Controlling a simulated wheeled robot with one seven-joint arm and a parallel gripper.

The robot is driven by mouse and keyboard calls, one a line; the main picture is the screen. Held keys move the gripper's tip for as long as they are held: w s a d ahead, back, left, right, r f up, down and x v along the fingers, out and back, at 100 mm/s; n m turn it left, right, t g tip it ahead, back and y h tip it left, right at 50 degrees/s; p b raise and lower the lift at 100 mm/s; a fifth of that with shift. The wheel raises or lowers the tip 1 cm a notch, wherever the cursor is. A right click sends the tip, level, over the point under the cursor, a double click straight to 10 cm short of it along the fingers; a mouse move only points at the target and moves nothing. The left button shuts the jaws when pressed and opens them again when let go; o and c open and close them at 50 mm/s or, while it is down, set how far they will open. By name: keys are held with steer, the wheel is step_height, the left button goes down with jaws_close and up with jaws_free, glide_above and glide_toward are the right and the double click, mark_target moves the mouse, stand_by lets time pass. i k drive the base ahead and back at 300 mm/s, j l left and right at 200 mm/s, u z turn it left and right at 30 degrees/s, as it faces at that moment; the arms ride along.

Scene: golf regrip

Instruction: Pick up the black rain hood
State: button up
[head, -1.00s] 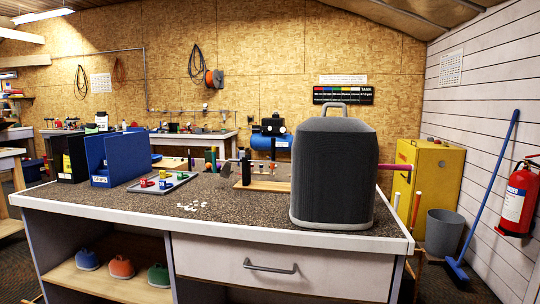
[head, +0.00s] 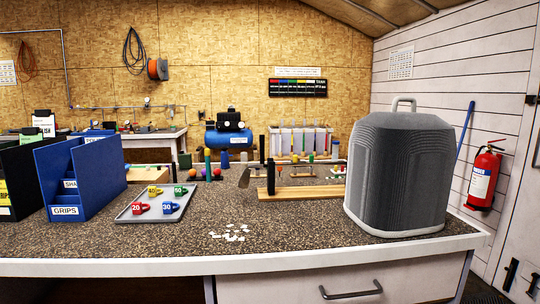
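The black rain hood (head: 402,172) looks like a tall, dark grey ribbed cover with a light bottom rim. It stands upright near the right end of the workbench (head: 300,226). A light grey loop handle (head: 404,103) rises from its top. The hood hides whatever is under or behind it. My gripper is not in view.
Left of the hood are a wooden block with a club head (head: 290,187), white scraps (head: 229,233), a tray with colored numbered pieces (head: 127,214) and a blue box (head: 93,183). The bench's white front edge (head: 230,263) runs across below. Dark speckled benchtop lies clear before the hood.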

mark_target(400, 164)
steer(key=i+l+u, duration=0.2)
steer(key=u, duration=0.15)
steer(key=i+l+u, duration=0.2)
steer(key=u, duration=0.2)
steer(key=i+l+u, duration=0.15)
steer(key=l+u, duration=0.2)
